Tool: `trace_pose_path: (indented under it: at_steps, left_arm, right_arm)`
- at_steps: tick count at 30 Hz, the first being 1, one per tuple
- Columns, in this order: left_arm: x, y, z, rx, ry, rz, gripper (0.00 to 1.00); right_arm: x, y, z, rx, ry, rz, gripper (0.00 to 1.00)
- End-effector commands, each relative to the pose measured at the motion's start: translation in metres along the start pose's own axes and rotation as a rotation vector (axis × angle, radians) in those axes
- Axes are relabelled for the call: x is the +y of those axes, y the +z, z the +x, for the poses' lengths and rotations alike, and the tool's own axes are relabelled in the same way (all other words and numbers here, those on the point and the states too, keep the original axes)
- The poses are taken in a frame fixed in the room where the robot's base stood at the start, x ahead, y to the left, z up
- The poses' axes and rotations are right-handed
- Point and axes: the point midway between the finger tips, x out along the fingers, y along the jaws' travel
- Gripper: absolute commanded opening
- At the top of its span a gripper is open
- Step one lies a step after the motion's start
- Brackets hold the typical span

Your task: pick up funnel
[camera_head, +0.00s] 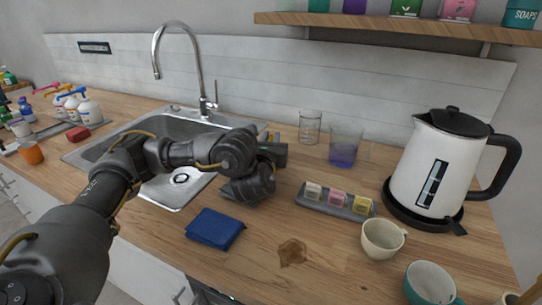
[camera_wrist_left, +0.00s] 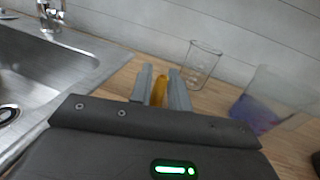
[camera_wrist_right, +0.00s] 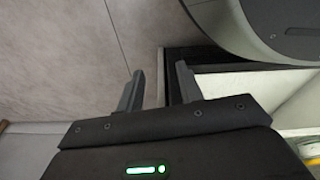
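A narrow amber-yellow piece, apparently the funnel (camera_wrist_left: 159,92), shows between the fingers of my left gripper in the left wrist view; its full shape is hidden. My left gripper (camera_wrist_left: 160,86) is partly closed, its fingers close against both sides of this piece. In the head view my left gripper (camera_head: 279,152) is over the counter just right of the sink, and its wrist hides the piece. My right gripper (camera_wrist_right: 160,82) is open and empty, away from the counter top, and shows only in the right wrist view.
A clear beaker (camera_head: 310,127) and a beaker of purple liquid (camera_head: 344,147) stand behind and right of my left gripper. The sink (camera_head: 150,190) is to its left. A blue cloth (camera_head: 214,228), a small tray (camera_head: 306,203), cups and a kettle (camera_head: 437,165) occupy the front and right.

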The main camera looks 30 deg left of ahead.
Motion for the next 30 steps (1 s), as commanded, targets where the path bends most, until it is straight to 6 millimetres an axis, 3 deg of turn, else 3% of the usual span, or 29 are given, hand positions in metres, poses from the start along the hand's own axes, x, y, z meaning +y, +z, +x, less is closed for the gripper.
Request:
trace_pose_path:
  at_steps: [4, 18, 26, 30]
  left_arm:
    - [0.000, 0.000, 0.000, 0.000, 0.000, 0.000, 0.00]
    - [0.000, 0.005, 0.000, 0.000, 0.000, -0.001, 0.00]
    - [-0.001, 0.029, 0.000, 0.000, 0.000, -0.002, 0.00]
    - [0.004, 0.043, -0.005, 0.001, 0.000, -0.001, 0.00]
  right_arm:
    - [0.000, 0.000, 0.000, 0.000, 0.000, 0.000, 0.36]
    - [0.001, 0.003, 0.000, 0.001, 0.001, 0.000, 0.36]
    - [0.011, 0.046, 0.021, -0.035, 0.015, -0.014, 0.36]
    - [0.022, 0.088, 0.030, -0.060, 0.028, -0.024, 0.36]
